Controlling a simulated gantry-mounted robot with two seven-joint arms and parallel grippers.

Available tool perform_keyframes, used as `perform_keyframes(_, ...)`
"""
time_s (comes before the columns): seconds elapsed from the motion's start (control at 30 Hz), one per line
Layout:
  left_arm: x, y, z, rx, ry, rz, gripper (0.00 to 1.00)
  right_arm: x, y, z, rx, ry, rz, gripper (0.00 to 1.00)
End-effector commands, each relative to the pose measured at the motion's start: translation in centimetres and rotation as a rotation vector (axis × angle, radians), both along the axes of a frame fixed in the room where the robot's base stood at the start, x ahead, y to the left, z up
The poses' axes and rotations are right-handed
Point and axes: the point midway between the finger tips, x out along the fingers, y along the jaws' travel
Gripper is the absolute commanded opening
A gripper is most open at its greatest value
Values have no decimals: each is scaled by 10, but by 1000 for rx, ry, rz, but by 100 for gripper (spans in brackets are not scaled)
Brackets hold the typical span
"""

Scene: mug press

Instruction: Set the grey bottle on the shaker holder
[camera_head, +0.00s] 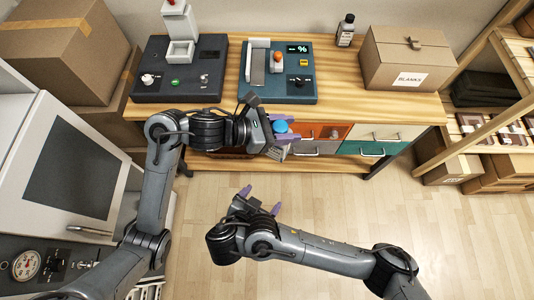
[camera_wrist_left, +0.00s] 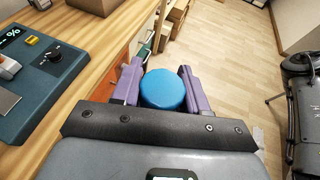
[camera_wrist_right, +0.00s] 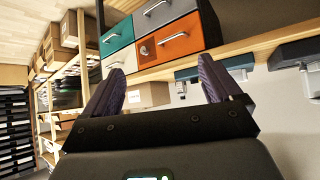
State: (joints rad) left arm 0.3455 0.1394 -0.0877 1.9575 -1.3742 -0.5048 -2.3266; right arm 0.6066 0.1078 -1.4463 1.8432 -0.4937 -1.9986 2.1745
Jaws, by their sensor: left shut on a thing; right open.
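My left gripper (camera_head: 287,127) is shut on a round blue-topped thing (camera_wrist_left: 163,90), in front of the workbench's front edge. Its blue top (camera_head: 280,127) also shows in the head view; its body is hidden, so I cannot tell whether it is the grey bottle. A small dark bottle with a pale label (camera_head: 346,30) stands at the back of the bench. I cannot tell for sure which part is the shaker holder. A teal device (camera_head: 295,87) and a dark device with a pale upright part (camera_head: 150,87) stand on the bench. My right gripper (camera_head: 261,200) is open and empty above the floor.
A cardboard box (camera_head: 405,62) stands at the bench's right end. Colored drawers (camera_head: 320,132) sit under the bench top (camera_head: 345,90). Shelves (camera_head: 500,60) stand at right, a pale cabinet (camera_head: 75,165) at left. Open floor (camera_head: 350,195) lies in front.

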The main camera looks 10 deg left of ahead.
Motion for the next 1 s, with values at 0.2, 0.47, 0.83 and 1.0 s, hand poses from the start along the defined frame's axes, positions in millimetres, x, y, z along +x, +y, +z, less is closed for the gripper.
perform_keyframes(0.2, 0, 0, 1, -2, -3, 1, 0, 51, 0, 42, -88, -195, 70, 92)
perform_keyframes(0.47, 0, 0, 1, -2, -3, 1, 0, 87, 1, 86, -102, -318, 77, 92)
perform_keyframes(0.83, 0, 0, 1, -2, -3, 1, 0, 122, -7, 86, -105, -344, 73, 92)
perform_keyframes(1.0, 0, 0, 1, -2, -3, 1, 0, 134, -10, 80, -103, -343, 74, 92)
